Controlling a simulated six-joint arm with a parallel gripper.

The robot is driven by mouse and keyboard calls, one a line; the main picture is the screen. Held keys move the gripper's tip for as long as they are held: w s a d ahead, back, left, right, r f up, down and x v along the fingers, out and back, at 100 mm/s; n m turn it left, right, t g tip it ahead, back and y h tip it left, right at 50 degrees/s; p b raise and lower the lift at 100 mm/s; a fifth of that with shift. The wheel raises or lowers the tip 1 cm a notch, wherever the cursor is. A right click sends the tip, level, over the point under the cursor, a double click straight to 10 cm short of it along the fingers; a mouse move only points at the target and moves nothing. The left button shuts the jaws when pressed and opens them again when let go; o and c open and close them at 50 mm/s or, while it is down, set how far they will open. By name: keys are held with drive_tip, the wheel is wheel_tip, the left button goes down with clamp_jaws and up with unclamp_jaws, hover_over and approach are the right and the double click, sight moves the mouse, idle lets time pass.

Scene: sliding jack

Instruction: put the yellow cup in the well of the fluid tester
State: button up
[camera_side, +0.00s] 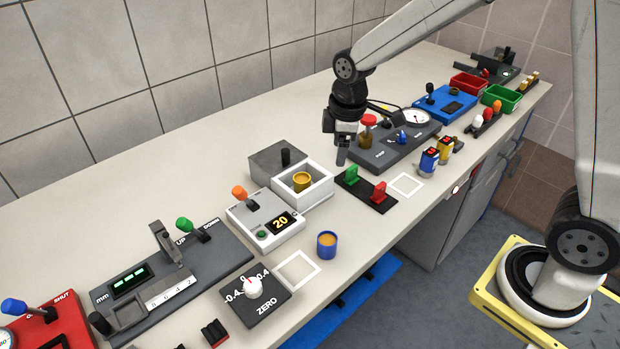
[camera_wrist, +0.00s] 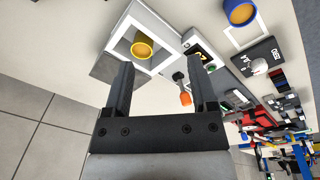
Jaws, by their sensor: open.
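The yellow cup (camera_side: 301,181) stands upright inside a white-rimmed open box (camera_side: 322,190), next to a white unit with a "20" display (camera_side: 280,222). The cup also shows inside the white rim in the wrist view (camera_wrist: 142,46). I cannot tell for sure which of these parts is the fluid tester. A grey block with a black knob (camera_side: 270,160) sits behind the cup, clear of its top. My gripper (camera_side: 342,156) hangs above the bench, right of the box and apart from the cup. Its two fingers are apart and empty in the wrist view (camera_wrist: 160,66).
An orange-tipped lever (camera_side: 243,195) rises from the display unit. A blue cup with orange contents (camera_side: 327,244) stands by a white square outline (camera_side: 298,268). Green and red handles (camera_side: 366,190) stand below my gripper. A dark panel with a gauge (camera_side: 395,145) lies to the right.

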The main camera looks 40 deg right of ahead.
drive_tip(key=s+d+f+m+t, duration=0.1)
drive_tip(key=s+f+m, duration=0.2)
drive_tip(key=s+m, duration=0.6)
drive_tip(key=s, duration=0.4)
drive_tip(key=shift+s+d+f+m, duration=0.15)
drive_tip(key=shift+d+f+m, duration=0.15)
drive_tip(key=shift+d+f, duration=0.1)
